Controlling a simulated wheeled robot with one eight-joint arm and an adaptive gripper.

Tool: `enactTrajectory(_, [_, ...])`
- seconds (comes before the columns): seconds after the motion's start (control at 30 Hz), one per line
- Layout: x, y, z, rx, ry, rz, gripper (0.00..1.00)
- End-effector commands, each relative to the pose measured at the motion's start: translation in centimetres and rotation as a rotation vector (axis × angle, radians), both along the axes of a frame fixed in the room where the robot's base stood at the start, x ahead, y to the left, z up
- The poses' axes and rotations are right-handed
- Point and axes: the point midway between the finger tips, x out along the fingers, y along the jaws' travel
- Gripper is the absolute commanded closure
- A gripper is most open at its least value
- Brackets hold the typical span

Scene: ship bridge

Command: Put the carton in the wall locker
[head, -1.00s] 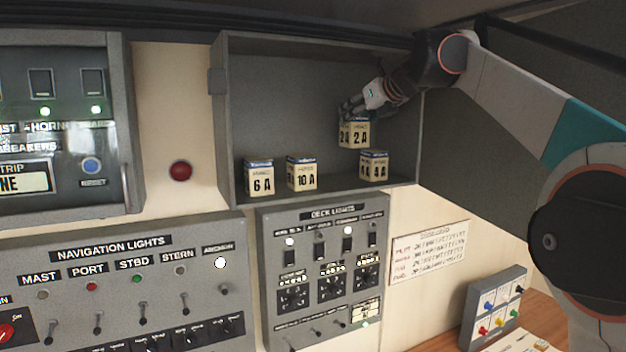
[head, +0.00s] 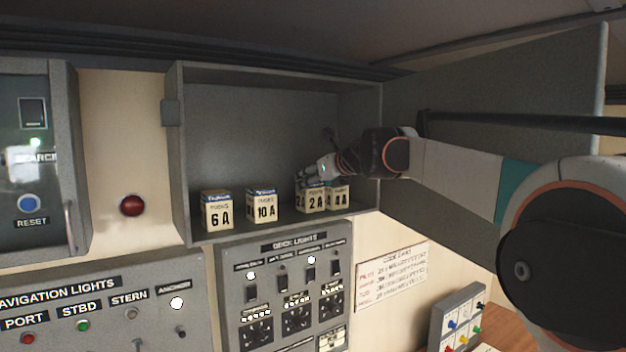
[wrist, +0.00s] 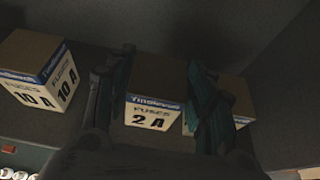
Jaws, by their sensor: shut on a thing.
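The carton, marked 2 A (head: 315,202), is inside the open wall locker (head: 262,112), at or just above its floor; I cannot tell if it touches. My gripper (head: 312,178) is shut on it from above. In the wrist view the 2 A carton (wrist: 151,112) sits upright between the two fingers (wrist: 155,95). The locker door (head: 500,125) stands open to the right, behind my arm.
Cartons marked 6 A (head: 217,213) and 10 A (head: 264,208) stand to the left on the locker floor. The 4 A carton (head: 340,198) is close on the right, partly hidden. Free floor shows between 10 A and 2 A. Switch panels (head: 283,285) lie below.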

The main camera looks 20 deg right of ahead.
Motion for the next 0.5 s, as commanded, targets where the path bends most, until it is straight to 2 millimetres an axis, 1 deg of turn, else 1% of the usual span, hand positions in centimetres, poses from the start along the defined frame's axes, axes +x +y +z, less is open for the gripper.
enactTrajectory(0.4, [0.01,0.0,-0.55,0.0,0.0,0.0,0.84])
enactTrajectory(0.43, [0.03,0.0,-0.5,0.0,0.0,0.0,0.44])
enactTrajectory(0.5, [0.04,0.0,-0.47,0.0,0.0,0.0,0.42])
